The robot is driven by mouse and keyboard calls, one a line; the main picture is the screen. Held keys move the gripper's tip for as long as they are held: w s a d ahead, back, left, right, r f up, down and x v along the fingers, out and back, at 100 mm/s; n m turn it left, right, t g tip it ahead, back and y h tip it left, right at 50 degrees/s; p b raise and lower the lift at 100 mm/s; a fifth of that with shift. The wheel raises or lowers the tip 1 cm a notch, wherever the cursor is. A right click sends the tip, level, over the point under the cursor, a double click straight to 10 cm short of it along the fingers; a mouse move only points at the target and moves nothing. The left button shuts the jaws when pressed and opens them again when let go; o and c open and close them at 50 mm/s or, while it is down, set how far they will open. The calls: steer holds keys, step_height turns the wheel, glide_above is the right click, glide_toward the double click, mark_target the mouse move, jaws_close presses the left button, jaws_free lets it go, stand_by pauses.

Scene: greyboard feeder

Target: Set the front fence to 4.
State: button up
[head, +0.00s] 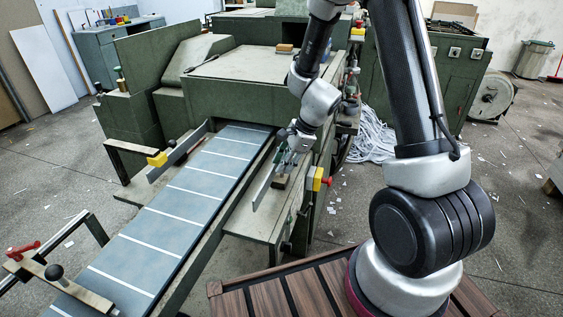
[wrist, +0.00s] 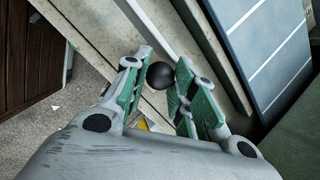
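A long metal fence (head: 264,187) stands along the right side of the grey-blue feed bed (head: 190,200); I take it for the front fence, though no label shows. My gripper (head: 292,138) is over its far end, pointing down. In the wrist view my gripper (wrist: 158,85) has its green-padded fingers apart, one on each side of a round black knob (wrist: 160,75). The knob is close to both pads; contact cannot be told. The fence's scale and numbers cannot be read. The feed bed also shows in the wrist view (wrist: 255,45), crossed by white lines.
A second fence with a yellow block (head: 157,160) lies along the bed's left side. A bar with a red handle (head: 23,250) and black knob (head: 54,272) crosses the near end. A yellow box with a red button (head: 318,179) sits right of my gripper. Paper strips (head: 372,137) lie behind.

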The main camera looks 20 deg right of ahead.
steer(key=o, duration=0.4)
steer(key=v, duration=1.2)
